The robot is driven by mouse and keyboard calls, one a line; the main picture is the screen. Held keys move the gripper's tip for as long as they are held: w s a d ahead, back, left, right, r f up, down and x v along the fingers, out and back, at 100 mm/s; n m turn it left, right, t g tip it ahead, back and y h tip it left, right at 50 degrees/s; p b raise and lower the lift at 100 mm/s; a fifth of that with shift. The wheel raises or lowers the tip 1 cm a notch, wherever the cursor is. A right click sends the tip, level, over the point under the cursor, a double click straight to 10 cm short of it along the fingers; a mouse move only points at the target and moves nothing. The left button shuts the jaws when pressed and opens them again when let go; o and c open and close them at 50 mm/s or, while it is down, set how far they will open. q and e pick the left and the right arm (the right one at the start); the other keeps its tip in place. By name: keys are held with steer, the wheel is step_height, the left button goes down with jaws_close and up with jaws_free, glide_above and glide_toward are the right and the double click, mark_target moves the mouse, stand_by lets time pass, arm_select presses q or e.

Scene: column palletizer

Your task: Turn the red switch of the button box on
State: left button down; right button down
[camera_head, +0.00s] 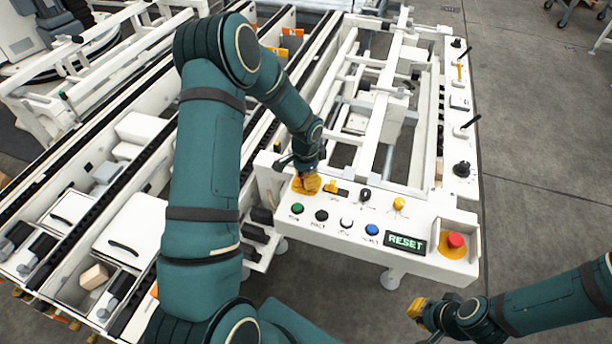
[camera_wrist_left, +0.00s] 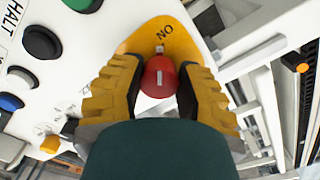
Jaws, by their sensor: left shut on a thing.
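The red switch (camera_wrist_left: 160,77) is a round knob with a white mark, seen in the left wrist view on a yellow plate (camera_wrist_left: 168,38) lettered "ON". My left gripper (camera_wrist_left: 158,90) is shut on the knob, with one yellow finger on each side. In the head view my left gripper (camera_head: 307,183) is at the left end of the white button box (camera_head: 330,226) and hides the knob. My right gripper (camera_head: 418,309) is at the lower right, apart from the box; its finger gap is not clear.
The box also carries green (camera_head: 297,208), black (camera_head: 321,215), white (camera_head: 346,222) and blue (camera_head: 372,229) buttons, a green RESET display (camera_head: 404,242) and a red emergency button (camera_head: 456,240). Small yellow and black knobs stand behind them.

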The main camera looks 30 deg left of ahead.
arm_select(q)
steer(key=shift+s+f+m, duration=0.15)
steer(key=shift+s+m, duration=0.05)
steer(key=shift+m, duration=0.4)
steer(key=c, duration=0.6)
jaws_free()
steer(key=shift+a, duration=0.1)
steer(key=shift+o, duration=0.2)
steer(key=shift+w, duration=0.1)
steer(key=shift+r, duration=0.3)
step_height(320, 180, up, 12)
steer(key=shift+f, duration=0.2)
